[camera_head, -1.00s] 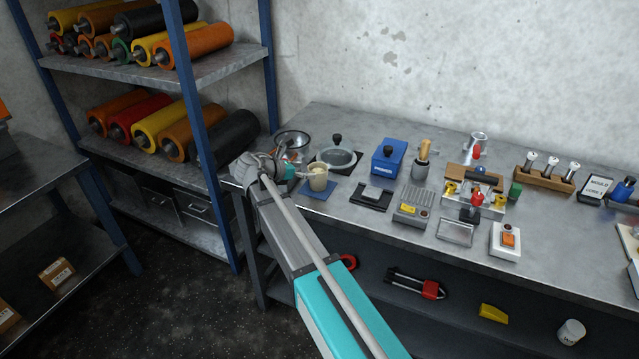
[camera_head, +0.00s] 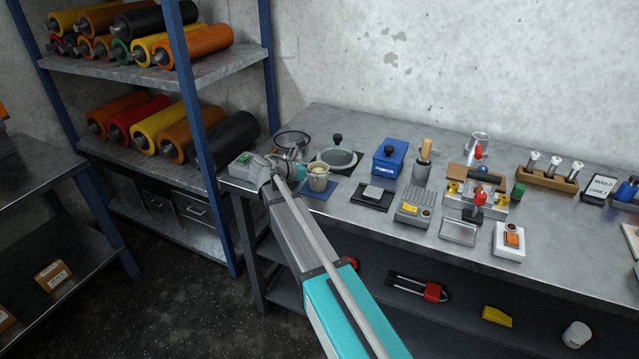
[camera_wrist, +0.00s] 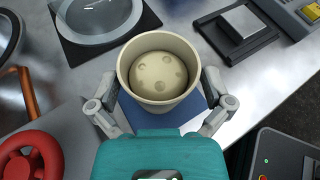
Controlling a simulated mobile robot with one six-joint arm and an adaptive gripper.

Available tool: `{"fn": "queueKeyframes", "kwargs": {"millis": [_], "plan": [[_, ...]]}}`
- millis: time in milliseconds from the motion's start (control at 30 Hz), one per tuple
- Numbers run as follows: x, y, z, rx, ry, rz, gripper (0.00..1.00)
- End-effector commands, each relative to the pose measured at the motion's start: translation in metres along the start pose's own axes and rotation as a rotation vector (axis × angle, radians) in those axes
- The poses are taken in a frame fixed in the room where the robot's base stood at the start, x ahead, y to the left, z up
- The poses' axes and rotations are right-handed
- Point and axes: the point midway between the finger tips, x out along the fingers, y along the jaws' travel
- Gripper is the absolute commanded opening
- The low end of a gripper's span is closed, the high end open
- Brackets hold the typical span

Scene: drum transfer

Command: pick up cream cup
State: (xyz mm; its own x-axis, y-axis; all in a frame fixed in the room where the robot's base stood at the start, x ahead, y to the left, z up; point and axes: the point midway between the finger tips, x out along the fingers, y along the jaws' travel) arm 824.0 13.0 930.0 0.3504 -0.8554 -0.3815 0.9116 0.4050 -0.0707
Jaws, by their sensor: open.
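The cream cup (camera_head: 318,177) stands upright on a blue mat (camera_head: 320,192) at the left part of the workbench. In the wrist view the cup (camera_wrist: 160,68) is large and central, with a round, dimpled cream lump inside. My gripper (camera_wrist: 160,100) is open, with one finger on each side of the cup. Whether the fingers touch its wall is not clear, but a small gap seems to show. In the head view my gripper (camera_head: 300,174) is beside the cup, on its left, and its fingers are partly hidden.
A black mat with a grey block (camera_head: 373,193) lies to the right.

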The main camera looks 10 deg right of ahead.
Motion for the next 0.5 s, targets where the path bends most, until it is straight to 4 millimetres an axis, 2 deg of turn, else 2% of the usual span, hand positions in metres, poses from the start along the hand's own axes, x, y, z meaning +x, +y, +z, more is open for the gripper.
{"fn": "queueKeyframes", "kwargs": {"millis": [167, 500], "plan": [[0.0121, -0.0002, -0.0003, 0.0, 0.0, -0.001, 1.0], [0.0125, -0.0003, 0.0004, 0.0, 0.0, 0.0, 1.0]]}}
